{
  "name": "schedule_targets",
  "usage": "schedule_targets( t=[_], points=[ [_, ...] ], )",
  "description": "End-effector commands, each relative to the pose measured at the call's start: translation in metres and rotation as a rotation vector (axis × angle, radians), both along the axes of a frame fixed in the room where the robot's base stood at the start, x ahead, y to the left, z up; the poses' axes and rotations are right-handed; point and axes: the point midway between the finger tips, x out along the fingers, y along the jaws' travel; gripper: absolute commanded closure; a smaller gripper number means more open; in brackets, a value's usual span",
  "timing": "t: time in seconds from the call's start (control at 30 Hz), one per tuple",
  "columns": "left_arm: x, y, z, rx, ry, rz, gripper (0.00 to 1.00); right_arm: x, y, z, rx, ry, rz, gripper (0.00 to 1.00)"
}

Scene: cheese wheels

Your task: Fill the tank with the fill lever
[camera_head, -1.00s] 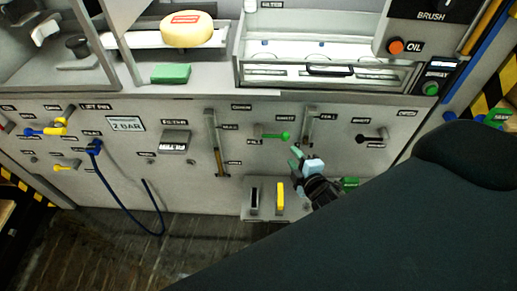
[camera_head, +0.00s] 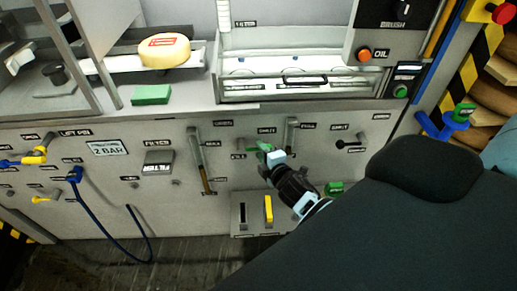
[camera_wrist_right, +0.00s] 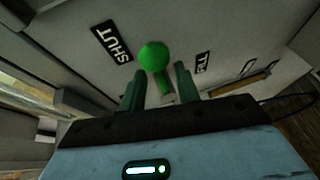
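The fill lever has a round green knob (camera_wrist_right: 153,56) on a green stem and stands out from the grey panel. In the wrist view it lies between a SHUT label (camera_wrist_right: 111,41) and a label that seems to read FILL (camera_wrist_right: 203,62). My right gripper (camera_wrist_right: 160,85) is open, with one dark green finger on each side of the lever's stem; I cannot tell whether they touch it. In the head view the right gripper (camera_head: 267,157) is at the lever and partly hides it. My left gripper is not in view.
Two upright gauge-like strips (camera_head: 201,160) flank the lever. A black and a yellow lever (camera_head: 268,209) sit on a box below. A cheese wheel (camera_head: 165,51) and green block (camera_head: 151,95) lie on the ledge above. A blue hose (camera_head: 98,225) hangs at left.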

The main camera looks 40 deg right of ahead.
Motion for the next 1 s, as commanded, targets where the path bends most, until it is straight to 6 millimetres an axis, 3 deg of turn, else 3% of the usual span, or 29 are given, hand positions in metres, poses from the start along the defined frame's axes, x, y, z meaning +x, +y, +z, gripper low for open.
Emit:
schedule_targets(
  t=[0.2,0.53,0.8,1.0],
  points=[
    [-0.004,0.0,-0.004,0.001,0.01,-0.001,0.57,0.019,-0.003,-0.004,0.001,0.001,0.0,0.68],
    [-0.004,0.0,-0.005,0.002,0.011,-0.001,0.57,0.022,-0.003,-0.004,0.001,0.001,0.0,0.68],
    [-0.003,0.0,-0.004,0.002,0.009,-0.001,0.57,0.022,-0.003,-0.004,0.001,0.001,0.0,1.0],
    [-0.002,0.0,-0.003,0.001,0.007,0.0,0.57,0.022,-0.003,-0.004,0.001,0.001,0.0,1.0]
  ],
)
